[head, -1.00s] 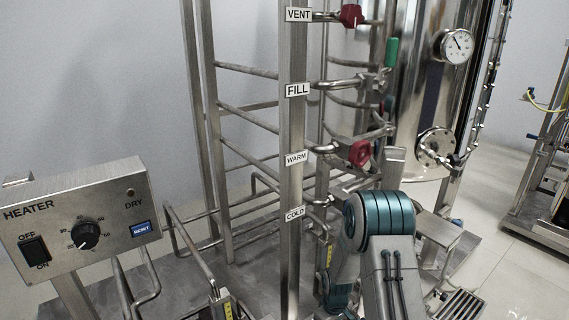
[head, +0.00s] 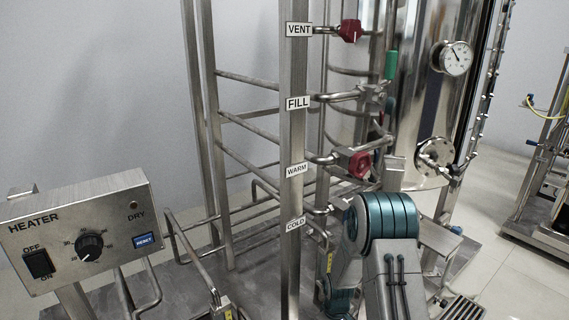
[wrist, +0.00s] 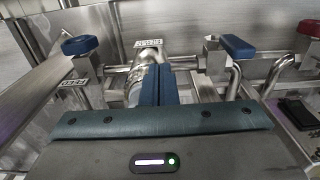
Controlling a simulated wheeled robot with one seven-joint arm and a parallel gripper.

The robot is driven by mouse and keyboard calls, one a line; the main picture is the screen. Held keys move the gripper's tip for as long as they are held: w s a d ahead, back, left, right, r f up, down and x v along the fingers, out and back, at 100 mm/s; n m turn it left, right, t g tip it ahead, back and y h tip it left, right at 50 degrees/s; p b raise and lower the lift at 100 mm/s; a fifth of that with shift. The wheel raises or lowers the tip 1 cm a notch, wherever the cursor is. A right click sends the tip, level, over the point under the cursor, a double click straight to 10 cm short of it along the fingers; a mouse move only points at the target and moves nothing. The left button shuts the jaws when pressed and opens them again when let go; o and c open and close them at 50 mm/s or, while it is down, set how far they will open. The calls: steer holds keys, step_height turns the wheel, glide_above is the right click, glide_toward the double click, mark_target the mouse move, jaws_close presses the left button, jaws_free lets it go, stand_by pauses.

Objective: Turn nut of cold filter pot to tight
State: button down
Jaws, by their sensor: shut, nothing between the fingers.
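My gripper (wrist: 153,85) shows in the wrist view as two blue fingers closed together with nothing between them. A shiny metal cylindrical fitting (wrist: 133,92) stands just behind and left of the fingers; I cannot tell whether they touch it, or whether it is the filter pot or its nut. The fingers hide part of it. In the head view the COLD label (head: 295,223) is on the upright post, and my arm covers the area right of and below it. No pot nut can be made out in the head view.
In the wrist view, a blue round handle (wrist: 80,45), a blue lever (wrist: 237,46) and a red knob (wrist: 309,28) sit among metal pipes near the gripper. In the head view, a heater box (head: 80,232) stands left and a tall tank (head: 425,100) behind.

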steer(key=shift+s+r+p, duration=0.1)
steer(key=shift+r+p, duration=0.9)
steer(key=shift+r, duration=0.9)
